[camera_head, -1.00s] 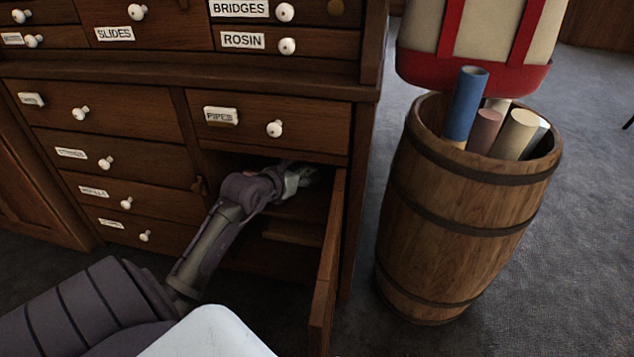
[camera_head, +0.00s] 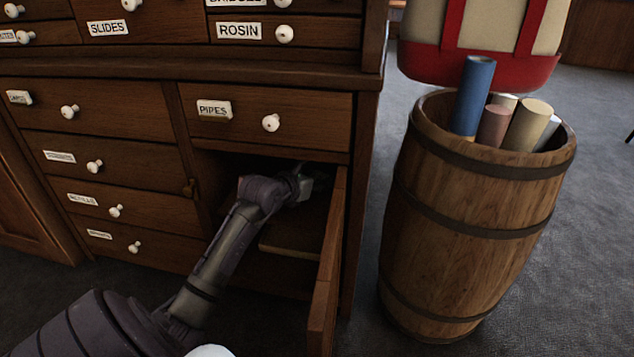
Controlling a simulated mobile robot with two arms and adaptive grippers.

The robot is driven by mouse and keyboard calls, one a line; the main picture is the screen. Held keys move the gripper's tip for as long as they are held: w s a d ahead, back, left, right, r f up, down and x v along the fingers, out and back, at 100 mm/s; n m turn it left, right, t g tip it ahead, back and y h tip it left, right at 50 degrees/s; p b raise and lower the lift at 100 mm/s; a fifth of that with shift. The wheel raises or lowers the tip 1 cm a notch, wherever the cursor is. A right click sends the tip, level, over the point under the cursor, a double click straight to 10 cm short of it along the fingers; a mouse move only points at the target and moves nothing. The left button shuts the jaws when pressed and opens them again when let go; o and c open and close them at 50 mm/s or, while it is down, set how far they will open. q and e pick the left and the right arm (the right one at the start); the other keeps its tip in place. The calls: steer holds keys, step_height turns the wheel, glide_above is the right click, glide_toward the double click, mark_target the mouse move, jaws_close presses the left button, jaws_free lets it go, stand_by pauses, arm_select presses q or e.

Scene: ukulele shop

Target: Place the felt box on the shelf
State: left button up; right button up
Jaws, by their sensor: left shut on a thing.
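My left arm reaches into the open lower compartment of a dark wooden cabinet. My left gripper (camera_head: 308,184) is inside this compartment, close to the open door on the right. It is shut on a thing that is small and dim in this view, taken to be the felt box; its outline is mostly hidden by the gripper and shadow. A wooden shelf board (camera_head: 290,238) shows inside the compartment, below the gripper. I cannot tell whether the held thing touches a shelf. My right gripper is not in view.
The compartment's open door (camera_head: 325,285) stands out toward me, close to the right of my arm. Labelled drawers, one marked PIPES (camera_head: 240,115), are above and left. A wooden barrel (camera_head: 465,235) with several rolled tubes stands right. Grey carpet is clear beyond it.

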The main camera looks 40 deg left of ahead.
arm_select(q)
steer(key=shift+f, duration=0.15)
steer(key=o, duration=0.8)
steer(key=shift+s+r+p, duration=0.2)
steer(key=shift+r+p, duration=0.15)
steer(key=p+v, duration=0.4)
steer(key=v, duration=0.1)
steer(key=shift+s+d+r, duration=0.1)
steer(key=shift+s+r, duration=0.1)
steer(key=shift+s, duration=0.1)
steer(key=shift+s+r, duration=0.1)
steer(key=shift+s, duration=0.55)
